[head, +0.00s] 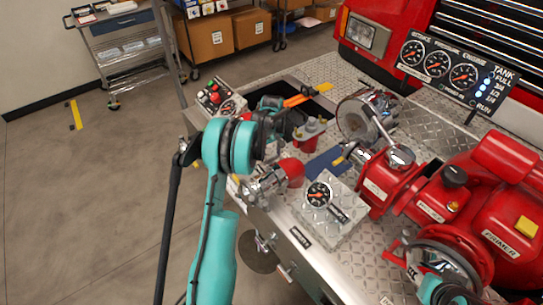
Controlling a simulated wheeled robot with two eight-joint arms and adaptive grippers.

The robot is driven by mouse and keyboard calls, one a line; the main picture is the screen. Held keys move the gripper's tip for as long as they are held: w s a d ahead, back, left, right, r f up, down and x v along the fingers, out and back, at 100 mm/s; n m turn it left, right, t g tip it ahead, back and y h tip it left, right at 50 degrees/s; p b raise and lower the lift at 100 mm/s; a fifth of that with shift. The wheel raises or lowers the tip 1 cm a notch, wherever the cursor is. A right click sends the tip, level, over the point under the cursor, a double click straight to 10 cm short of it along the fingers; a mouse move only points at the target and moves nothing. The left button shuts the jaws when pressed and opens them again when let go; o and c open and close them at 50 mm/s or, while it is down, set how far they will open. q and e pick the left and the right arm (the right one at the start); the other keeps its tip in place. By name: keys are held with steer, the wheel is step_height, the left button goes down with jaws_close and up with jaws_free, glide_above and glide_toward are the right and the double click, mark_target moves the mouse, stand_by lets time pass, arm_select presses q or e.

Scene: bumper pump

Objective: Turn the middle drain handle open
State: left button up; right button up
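Small silver drain handles show along the front edge of the bumper, one (262,243) farther left and one (287,271) nearer the bottom. I cannot tell for sure which is the middle one, or how far either is turned. My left arm rises in front of the bumper, and my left gripper (274,124) is over its left end, above and away from these handles.
The diamond-plate bumper deck (322,75) carries a red pump (480,200), a gauge block (328,212), a red-capped silver fitting (270,182) and a control box (218,98). A gauge panel (455,72) stands at the back right. Open floor (80,200) lies left.

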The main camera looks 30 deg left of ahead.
mark_target(272, 157)
arm_select(q)
steer(key=shift+o, duration=0.4)
step_height(272, 157, up, 12)
stand_by(0.4)
stand_by(0.4)
